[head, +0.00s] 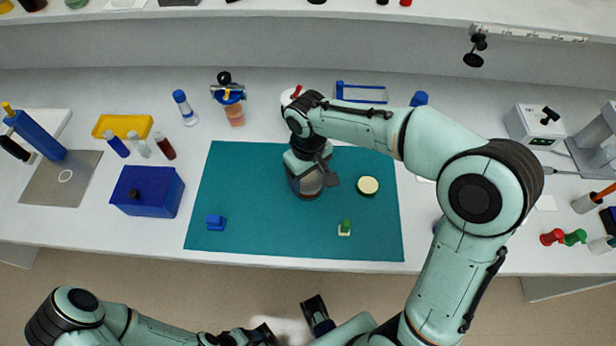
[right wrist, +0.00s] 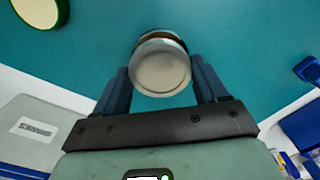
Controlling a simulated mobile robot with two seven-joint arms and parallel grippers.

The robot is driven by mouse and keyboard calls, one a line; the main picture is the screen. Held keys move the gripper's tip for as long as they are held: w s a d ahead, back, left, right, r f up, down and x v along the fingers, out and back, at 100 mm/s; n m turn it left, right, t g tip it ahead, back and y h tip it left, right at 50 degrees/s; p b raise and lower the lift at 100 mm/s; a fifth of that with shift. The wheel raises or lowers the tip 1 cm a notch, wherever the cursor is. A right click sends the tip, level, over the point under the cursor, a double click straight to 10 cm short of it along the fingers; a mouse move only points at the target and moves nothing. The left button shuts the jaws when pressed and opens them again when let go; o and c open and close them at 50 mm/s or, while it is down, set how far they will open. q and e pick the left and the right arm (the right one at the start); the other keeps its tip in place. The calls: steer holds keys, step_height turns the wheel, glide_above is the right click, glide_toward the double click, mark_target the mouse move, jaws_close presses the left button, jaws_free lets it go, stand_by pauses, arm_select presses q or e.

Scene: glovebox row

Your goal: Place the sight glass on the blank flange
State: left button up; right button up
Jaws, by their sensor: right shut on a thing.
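My right gripper (head: 312,187) is over the middle of the teal mat, pointing down. In the right wrist view its two dark fingers (right wrist: 162,84) are shut on the sight glass (right wrist: 160,68), a short round piece with a metal end disc. A narrow brownish band and a second metal rim show beyond that disc. I cannot tell whether it touches the mat. A round cream-topped disc with a dark green rim (head: 368,186), perhaps the blank flange, lies just right of the gripper. It also shows at the right wrist view's top left (right wrist: 40,8). My left arm's dark end parts are cut off at the head view's bottom edge.
The teal mat (head: 250,185) also holds a small blue piece (head: 216,222) and a small green-and-cream piece (head: 344,229). A blue box (head: 147,191) stands left of the mat. A yellow tray (head: 123,127) and bottles stand behind. The mat's front middle is clear.

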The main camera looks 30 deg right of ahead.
mark_target(308, 180)
steer(key=shift+f, duration=0.6)
steer(key=shift+f, duration=0.15)
steer(key=o, duration=1.6)
steer(key=shift+c, duration=0.2)
steer(key=shift+r, duration=0.4)
step_height(308, 180, up, 12)
steer(key=p, duration=0.2)
steer(key=shift+f, duration=0.25)
